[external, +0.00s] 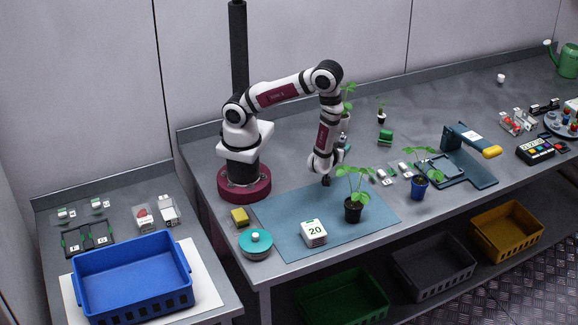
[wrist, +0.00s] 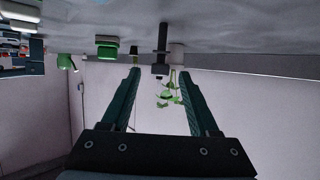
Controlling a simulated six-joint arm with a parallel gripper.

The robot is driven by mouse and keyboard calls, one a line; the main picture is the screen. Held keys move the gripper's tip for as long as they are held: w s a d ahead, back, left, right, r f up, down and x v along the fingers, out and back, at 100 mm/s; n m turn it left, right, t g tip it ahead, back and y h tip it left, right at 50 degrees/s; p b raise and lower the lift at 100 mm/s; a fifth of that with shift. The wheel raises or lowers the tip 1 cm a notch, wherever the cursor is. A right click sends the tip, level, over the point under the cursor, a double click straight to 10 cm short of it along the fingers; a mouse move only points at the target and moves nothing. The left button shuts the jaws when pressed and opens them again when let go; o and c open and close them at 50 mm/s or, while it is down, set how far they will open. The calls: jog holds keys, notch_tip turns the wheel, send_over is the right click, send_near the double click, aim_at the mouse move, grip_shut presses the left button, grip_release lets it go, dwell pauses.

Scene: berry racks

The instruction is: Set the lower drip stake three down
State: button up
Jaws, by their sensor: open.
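My gripper (wrist: 159,74) is open in the wrist view, with its two teal fingers apart. That view is upside down, with the bench top at the top. A dark upright piece with a wider end (wrist: 160,68) shows between the fingertips; I cannot tell its distance or whether it is a drip stake. In the external view my gripper (external: 343,149) points away over the bench, with its fingers mostly hidden by the wrist. I cannot pick out stake three for sure.
A leafy plant (wrist: 170,95) and a green block (wrist: 105,42) lie beyond the fingers. A blue-potted plant (external: 418,188) stands further right. The mat's left part is clear.

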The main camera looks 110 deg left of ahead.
jog(key=v, duration=0.8)
jog(key=w+d+r+m+t+h, duration=0.2)
jog(key=w+d+m+t+h, duration=0.5)
jog(key=w+d+h, duration=0.5)
jog(key=d+r+m+h, duration=0.2)
jog(key=d+r+m, duration=0.2)
jog(key=d, duration=0.1)
jog(key=s+d+r+m+g+h, duration=0.15)
jog(key=s+r+m+g, duration=0.3)
jog(key=s+m, duration=0.65)
jog(key=s+a+r+m+g+y, duration=0.1)
jog(key=s+a+r+g+y, duration=0.1)
jog(key=s+a, duration=0.7)
jog(key=s+r+y, duration=0.1)
jog(key=s+y, duration=0.1)
jog(key=s, duration=0.1)
jog(key=shift+s+a+m+g, duration=0.3)
jog(key=shift+a+g, duration=0.05)
jog(key=shift+a, duration=0.05)
dwell(2.8)
